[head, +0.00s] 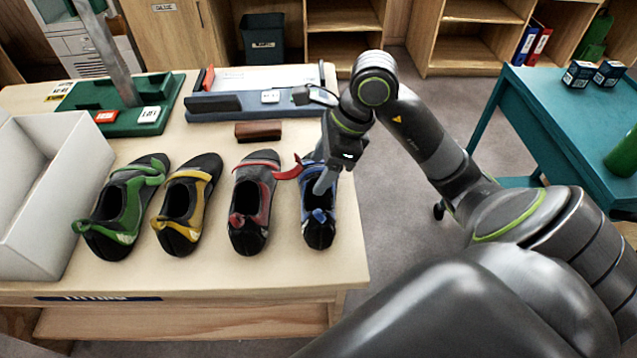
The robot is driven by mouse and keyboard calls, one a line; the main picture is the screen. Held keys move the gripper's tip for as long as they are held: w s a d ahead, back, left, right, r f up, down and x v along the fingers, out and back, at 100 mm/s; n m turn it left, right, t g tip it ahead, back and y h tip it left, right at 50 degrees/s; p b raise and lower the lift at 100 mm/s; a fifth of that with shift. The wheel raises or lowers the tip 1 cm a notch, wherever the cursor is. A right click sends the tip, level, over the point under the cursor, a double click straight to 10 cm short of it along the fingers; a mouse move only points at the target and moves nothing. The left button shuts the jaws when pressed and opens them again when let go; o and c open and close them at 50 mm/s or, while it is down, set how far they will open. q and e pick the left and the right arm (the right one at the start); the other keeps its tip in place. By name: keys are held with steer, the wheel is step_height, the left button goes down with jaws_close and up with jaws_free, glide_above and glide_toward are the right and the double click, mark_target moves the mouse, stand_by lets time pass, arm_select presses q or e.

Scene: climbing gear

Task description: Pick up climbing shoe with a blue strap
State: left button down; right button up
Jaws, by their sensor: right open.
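The climbing shoe with a blue strap (319,223) stands at the right end of a row of shoes on the wooden table, near its right edge. My right gripper (322,180) is over this shoe, with its fingers pointing down at the shoe's upper part. It is open. The gripper covers much of the strap area, and I cannot tell whether a finger touches the shoe. My left gripper is not in view.
Shoes with red (252,205), yellow (186,205) and green (122,208) trim stand to the left. A white box (50,215) is at the table's left end. A teal table (540,110) stands right.

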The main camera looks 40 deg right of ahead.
jaws_close()
stand_by(0.4)
steer(key=shift+r, duration=0.1)
